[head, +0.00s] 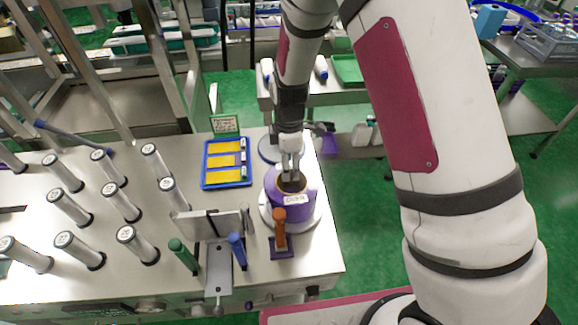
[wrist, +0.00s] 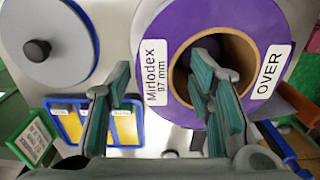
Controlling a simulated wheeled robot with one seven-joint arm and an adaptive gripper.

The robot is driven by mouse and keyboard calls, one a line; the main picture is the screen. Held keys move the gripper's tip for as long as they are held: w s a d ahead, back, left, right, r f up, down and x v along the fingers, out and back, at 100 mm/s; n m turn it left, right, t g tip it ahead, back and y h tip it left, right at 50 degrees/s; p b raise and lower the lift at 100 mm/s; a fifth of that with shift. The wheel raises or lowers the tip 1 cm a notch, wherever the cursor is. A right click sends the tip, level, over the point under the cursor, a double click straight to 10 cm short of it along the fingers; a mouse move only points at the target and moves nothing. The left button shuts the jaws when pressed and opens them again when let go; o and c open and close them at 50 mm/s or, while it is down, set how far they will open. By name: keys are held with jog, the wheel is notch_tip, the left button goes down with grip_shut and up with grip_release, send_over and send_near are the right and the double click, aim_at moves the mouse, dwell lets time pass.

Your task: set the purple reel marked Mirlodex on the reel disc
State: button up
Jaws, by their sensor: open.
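The purple reel (head: 306,203) sits on a pale round disc (head: 312,221) near the right end of the metal table. In the wrist view, the purple reel (wrist: 230,22) shows a label reading "Mirlodex 97 mm" and another reading "OVER". Its brown core is open at the middle. My gripper (head: 291,174) is over the reel, fingers pointing down. In the wrist view, my gripper (wrist: 160,95) is open: one finger is over the core opening, the other beyond the reel's outer edge. The label lies between them. I cannot tell whether either finger touches the reel.
A grey disc with a black knob (wrist: 58,68) lies beside the reel. A blue tray (head: 208,181) with yellow cards stands left of it. Green (head: 183,254), blue (head: 237,250) and orange (head: 279,227) handles stand in front. Several upright rollers (head: 70,208) fill the table's left.

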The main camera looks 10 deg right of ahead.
notch_tip(320, 180, up, 11)
jog(key=b, duration=0.1)
jog(key=shift+f, duration=0.2)
jog(key=s+d+r+m+t, duration=0.1)
jog(key=s+d+r+m, duration=0.3)
jog(key=r, duration=0.4)
jog(key=s+d+r+m+t, duration=0.25)
jog(key=s+r+m, duration=0.25)
jog(key=r, duration=0.3)
jog(key=s+d+r+m+t, duration=0.1)
jog(key=s+d+r+m, duration=0.1)
jog(key=s+m, duration=0.2)
jog(key=s+d+r+m+t, duration=0.1)
jog(key=s+d+r+m, duration=0.2)
jog(key=s+m, duration=0.2)
jog(key=s, duration=0.3)
jog(key=shift+s+d+r, duration=0.15)
jog(key=shift+s+d, duration=0.2)
jog(key=shift+s, duration=0.05)
